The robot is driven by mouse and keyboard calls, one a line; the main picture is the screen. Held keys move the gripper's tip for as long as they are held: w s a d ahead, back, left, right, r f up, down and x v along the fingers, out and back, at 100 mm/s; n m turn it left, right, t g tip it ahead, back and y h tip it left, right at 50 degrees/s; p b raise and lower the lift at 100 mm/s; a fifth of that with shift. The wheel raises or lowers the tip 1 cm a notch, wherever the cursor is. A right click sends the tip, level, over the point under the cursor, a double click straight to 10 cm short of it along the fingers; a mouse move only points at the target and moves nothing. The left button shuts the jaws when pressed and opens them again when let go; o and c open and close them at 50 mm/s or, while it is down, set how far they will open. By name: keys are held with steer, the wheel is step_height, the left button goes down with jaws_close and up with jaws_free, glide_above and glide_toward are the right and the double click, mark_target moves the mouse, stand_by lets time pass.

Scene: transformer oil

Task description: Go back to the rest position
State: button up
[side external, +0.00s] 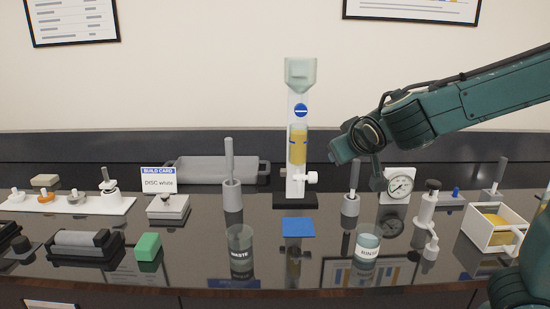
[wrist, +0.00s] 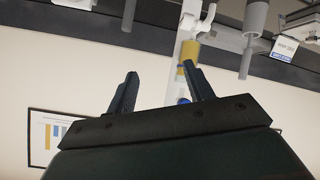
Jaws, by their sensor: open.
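My gripper (wrist: 160,72) shows in the wrist view with its two dark fingers spread apart and nothing between them. In the side external view my arm reaches in from the right, with its wrist above the bench, just right of the upright glass column (side external: 298,147) that holds yellow oil. The fingers cannot be made out clearly there. The wrist view is tilted toward the wall, and the column (wrist: 190,50) appears upside down beyond the fingers. No object is seen held.
Below on the dark bench stand a WASTE beaker (side external: 240,245), a RINSE beaker (side external: 367,246), a blue pad (side external: 298,227) and a pressure gauge (side external: 400,185). A white box with yellow contents (side external: 492,240) is at right. The space above the bench's left half is clear.

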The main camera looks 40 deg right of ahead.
steer(key=s+a+f+n+g+y, duration=0.1)
steer(key=s+a+f+y, duration=0.1)
steer(key=s, duration=0.7)
steer(key=s+a+f+n+g+y, duration=0.1)
steer(key=s+a+y, duration=0.4)
steer(key=s, duration=0.5)
steer(key=shift+a+f+n+g+y, duration=0.2)
steer(key=shift+f+n+g+y, duration=0.25)
steer(key=shift+n, duration=0.35)
